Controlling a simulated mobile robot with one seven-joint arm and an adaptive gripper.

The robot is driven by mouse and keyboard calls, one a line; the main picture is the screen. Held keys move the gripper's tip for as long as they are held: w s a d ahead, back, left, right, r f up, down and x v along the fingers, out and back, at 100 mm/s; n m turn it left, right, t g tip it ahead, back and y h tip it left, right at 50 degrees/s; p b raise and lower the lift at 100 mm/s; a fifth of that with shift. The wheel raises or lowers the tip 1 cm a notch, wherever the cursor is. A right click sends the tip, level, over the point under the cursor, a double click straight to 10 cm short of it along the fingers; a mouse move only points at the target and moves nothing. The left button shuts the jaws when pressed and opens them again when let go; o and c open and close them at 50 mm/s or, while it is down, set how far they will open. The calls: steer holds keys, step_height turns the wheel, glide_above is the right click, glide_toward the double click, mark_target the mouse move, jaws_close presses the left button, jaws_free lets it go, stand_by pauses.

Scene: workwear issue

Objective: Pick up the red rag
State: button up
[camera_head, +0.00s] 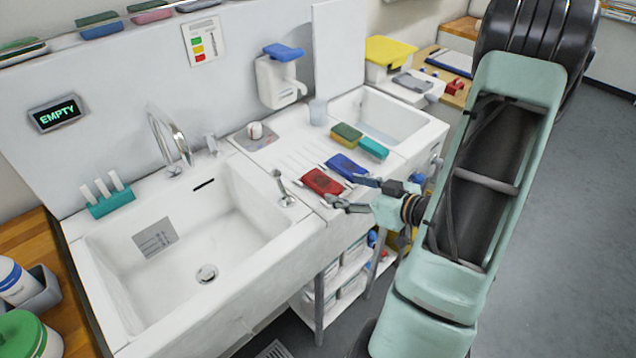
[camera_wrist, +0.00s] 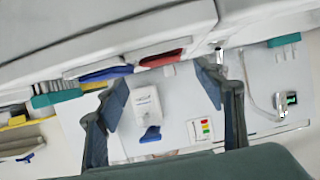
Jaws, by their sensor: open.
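The red rag (camera_head: 321,183) lies folded on the ribbed white drainboard (camera_head: 292,160) between the two sinks, near its front edge. In the wrist view, which looks upside down, the red rag (camera_wrist: 163,57) shows edge-on beyond the fingertips. A blue rag (camera_head: 345,165) lies just behind it to the right; it also shows in the wrist view (camera_wrist: 106,74). My gripper (camera_head: 345,192) is open and empty at the drainboard's front edge, close to the right of the red rag. In the wrist view, my gripper's fingers (camera_wrist: 163,88) stand wide apart with nothing between them.
A teal block (camera_head: 373,148) and a green-and-yellow sponge (camera_head: 346,134) lie behind the blue rag. The large left sink (camera_head: 130,300) is empty of loose objects. A white dispenser (camera_head: 280,80) hangs on the back panel.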

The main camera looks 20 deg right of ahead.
mark_target(325, 183)
steer(key=shift+x, duration=0.85)
steer(key=x, duration=0.4)
steer(key=shift+w+a+r+p, duration=0.1)
steer(key=shift+a+r+p, duration=0.05)
steer(key=shift+a+p, duration=0.25)
steer(key=shift+w+a+f, duration=0.1)
steer(key=shift+w+f, duration=0.15)
steer(key=shift+w, duration=0.2)
steer(key=c, duration=1.3)
steer(key=shift+o, duration=0.2)
steer(key=shift+r, duration=0.15)
